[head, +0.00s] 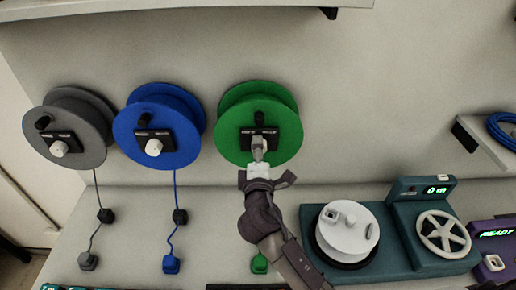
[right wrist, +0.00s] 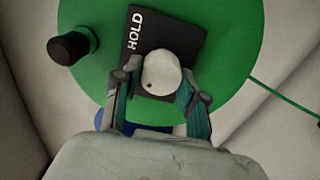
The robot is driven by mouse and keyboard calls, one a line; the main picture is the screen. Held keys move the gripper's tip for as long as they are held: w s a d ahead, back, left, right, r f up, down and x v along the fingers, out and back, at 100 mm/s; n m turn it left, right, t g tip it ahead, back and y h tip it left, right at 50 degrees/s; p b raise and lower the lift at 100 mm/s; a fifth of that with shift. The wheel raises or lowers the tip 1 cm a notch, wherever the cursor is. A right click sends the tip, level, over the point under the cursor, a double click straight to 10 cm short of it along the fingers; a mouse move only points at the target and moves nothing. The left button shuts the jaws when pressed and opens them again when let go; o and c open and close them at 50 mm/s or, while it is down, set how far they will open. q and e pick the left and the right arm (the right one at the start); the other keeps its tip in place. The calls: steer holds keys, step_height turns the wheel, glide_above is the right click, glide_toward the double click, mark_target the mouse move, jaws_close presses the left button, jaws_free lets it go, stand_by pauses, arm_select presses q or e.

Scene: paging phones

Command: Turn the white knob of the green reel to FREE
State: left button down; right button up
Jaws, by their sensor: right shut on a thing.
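The green reel (head: 229,138) hangs on the wall, right of the blue reel, and fills much of the right wrist view (right wrist: 235,40). Its dark label plate (right wrist: 185,30) shows the word HOLD; the word FREE is not visible there. The white knob (right wrist: 162,70) sits on the plate, with a small dark dot near its lower left edge. My right gripper (right wrist: 160,85) is shut on the white knob, one finger on each side. In the head view my right gripper (head: 259,150) covers the knob. My left gripper is not in view.
A grey reel (head: 92,115) and a blue reel (head: 185,120) hang to the left, each with a white knob. A black handle (right wrist: 68,48) sticks out of the green reel. A white drum (head: 345,238) and a teal unit with a handwheel (head: 443,234) stand on the counter.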

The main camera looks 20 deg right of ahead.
stand_by(0.3)
steer(key=o, duration=1.1)
steer(key=shift+w, duration=0.1)
steer(key=shift+o, duration=0.2)
steer(key=v, duration=1.2)
